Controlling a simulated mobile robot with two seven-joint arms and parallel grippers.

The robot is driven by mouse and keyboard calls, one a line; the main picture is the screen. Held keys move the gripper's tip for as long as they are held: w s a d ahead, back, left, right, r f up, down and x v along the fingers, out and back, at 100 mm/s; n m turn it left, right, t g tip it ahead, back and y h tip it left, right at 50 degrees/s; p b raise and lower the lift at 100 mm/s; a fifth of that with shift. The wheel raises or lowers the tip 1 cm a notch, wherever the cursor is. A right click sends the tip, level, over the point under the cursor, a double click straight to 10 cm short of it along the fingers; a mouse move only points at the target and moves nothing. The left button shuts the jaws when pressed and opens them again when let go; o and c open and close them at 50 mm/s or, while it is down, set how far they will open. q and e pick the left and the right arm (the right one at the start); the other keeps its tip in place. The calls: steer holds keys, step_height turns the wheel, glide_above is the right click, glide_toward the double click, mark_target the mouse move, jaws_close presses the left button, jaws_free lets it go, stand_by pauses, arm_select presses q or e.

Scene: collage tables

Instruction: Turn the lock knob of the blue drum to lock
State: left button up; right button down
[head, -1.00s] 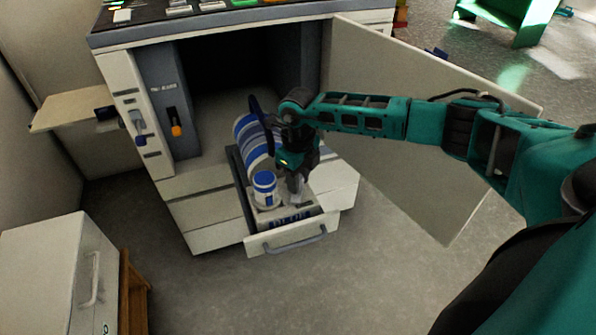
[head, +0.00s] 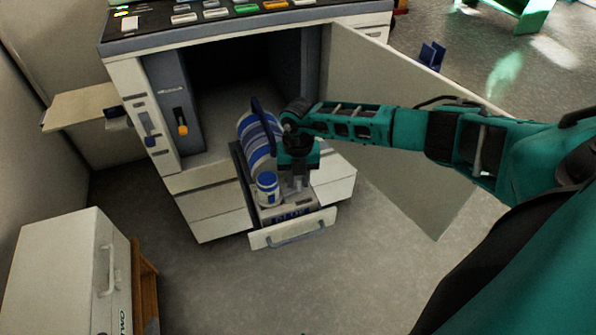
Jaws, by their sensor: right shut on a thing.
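The blue drum (head: 253,140), a cylinder with blue and pale stripes, lies on a pulled-out drawer (head: 305,231) at the front of the open machine. A small white and blue round part (head: 267,188) stands at the drum's near end. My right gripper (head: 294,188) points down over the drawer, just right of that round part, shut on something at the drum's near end. My gripper and wrist hide what it holds; I take it to be the lock knob, though I cannot see it clearly. My left gripper is not in view.
The machine's open door (head: 400,130) stands behind my right arm. A dark blue handle (head: 265,122) rises beside the drum. A white box (head: 70,275) on a wooden stand is at the lower left. The floor (head: 320,290) in front of the drawer is clear.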

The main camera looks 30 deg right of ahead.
steer(key=shift+r+m+p, duration=0.1)
steer(key=shift+m+p, duration=0.35)
steer(key=shift+m, duration=0.25)
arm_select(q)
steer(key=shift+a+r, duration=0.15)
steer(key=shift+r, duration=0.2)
arm_select(e)
steer(key=shift+m, duration=0.4)
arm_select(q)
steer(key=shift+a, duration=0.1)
arm_select(e)
steer(key=c, duration=1.2)
jaws_free()
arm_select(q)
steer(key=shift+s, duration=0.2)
arm_select(e)
steer(key=o, duration=0.4)
steer(key=shift+c, duration=0.2)
arm_select(q)
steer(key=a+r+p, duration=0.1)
steer(key=p, duration=0.2)
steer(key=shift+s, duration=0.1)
arm_select(e)
step_height(320, 180, up, 13)
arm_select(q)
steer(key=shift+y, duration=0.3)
